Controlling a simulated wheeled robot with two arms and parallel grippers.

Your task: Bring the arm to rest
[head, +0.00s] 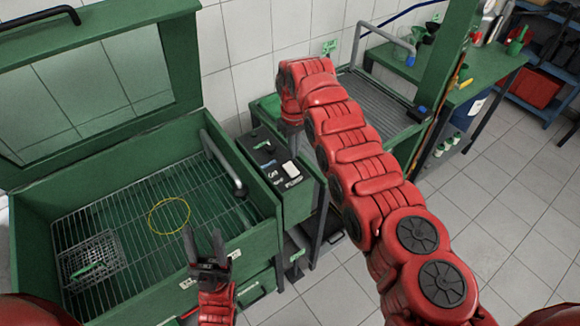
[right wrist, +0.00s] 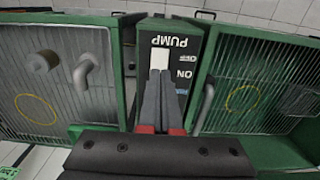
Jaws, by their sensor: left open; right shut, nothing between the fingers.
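My left gripper (head: 204,238) is open and empty above the front of the left green washer basin (head: 130,290), its two dark fingers apart. My right arm (head: 350,140) reaches from the lower right up and over to the far side of the dark pump box (head: 268,155). In the right wrist view, my right gripper (right wrist: 160,85) is shut and empty, pointing toward the box face marked PUMP, ON and OFF. Its fingertips overlap the lower edge of the white switch (right wrist: 160,57); contact cannot be told.
A yellow ring (head: 169,215) and a wire basket (head: 92,260) lie on the left basin's grid. A bent grey pipe (head: 222,162) rises at its right edge. A second gridded basin (head: 372,95) stands behind my right arm. A green bench (head: 480,70) is at the back right.

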